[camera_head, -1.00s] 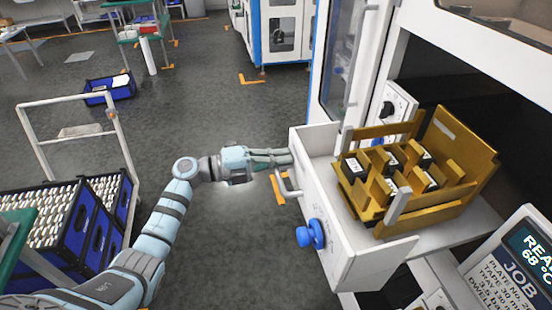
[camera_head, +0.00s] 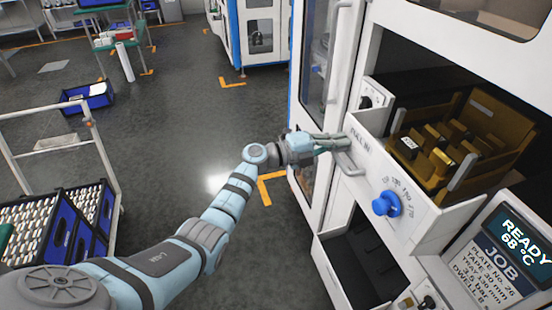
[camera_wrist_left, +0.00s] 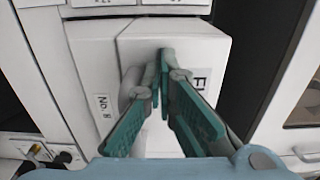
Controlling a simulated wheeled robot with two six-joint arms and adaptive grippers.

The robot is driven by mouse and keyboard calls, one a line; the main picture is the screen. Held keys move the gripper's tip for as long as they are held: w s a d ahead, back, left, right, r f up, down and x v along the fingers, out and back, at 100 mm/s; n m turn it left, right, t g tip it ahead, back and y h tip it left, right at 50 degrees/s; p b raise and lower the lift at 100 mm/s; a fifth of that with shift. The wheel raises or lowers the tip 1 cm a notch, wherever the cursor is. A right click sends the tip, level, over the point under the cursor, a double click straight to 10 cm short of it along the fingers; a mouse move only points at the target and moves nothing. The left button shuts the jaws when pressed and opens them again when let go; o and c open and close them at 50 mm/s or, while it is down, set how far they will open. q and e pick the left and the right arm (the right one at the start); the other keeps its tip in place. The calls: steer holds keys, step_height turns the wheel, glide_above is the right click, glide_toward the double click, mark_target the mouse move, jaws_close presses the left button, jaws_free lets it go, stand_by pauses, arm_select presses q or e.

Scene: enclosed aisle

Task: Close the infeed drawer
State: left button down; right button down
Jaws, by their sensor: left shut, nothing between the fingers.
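The white infeed drawer (camera_head: 405,205) sticks part way out of the machine at the right of the head view. It has a bar handle (camera_head: 348,162) and a blue knob (camera_head: 386,204) on its front. A brass-coloured tray (camera_head: 425,165) with dark blocks stands in it, partly inside the machine's dark opening. My left gripper (camera_head: 345,143) is shut and empty, with its fingertips at the drawer front near the handle. In the left wrist view the closed fingertips (camera_wrist_left: 163,60) are against or just before the white drawer front (camera_wrist_left: 98,50). My right gripper is not in view.
A screen reading READY 68 °C (camera_head: 515,240) stands at the lower right. An open dark compartment (camera_head: 365,260) lies below the drawer. A trolley with blue crates (camera_head: 85,235) stands at the left. The floor between is clear.

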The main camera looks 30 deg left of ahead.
arm_select(q)
steer(key=shift+w+d+r, duration=0.1)
steer(key=shift+w+d, duration=0.15)
steer(key=shift+w, duration=0.05)
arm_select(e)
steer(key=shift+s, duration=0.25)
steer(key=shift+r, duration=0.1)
arm_select(q)
steer(key=shift+s+a+p, duration=0.2)
steer(key=shift+a+p, duration=0.05)
steer(key=shift+p, duration=0.05)
steer(key=v, duration=1.3)
steer(key=shift+a, duration=0.15)
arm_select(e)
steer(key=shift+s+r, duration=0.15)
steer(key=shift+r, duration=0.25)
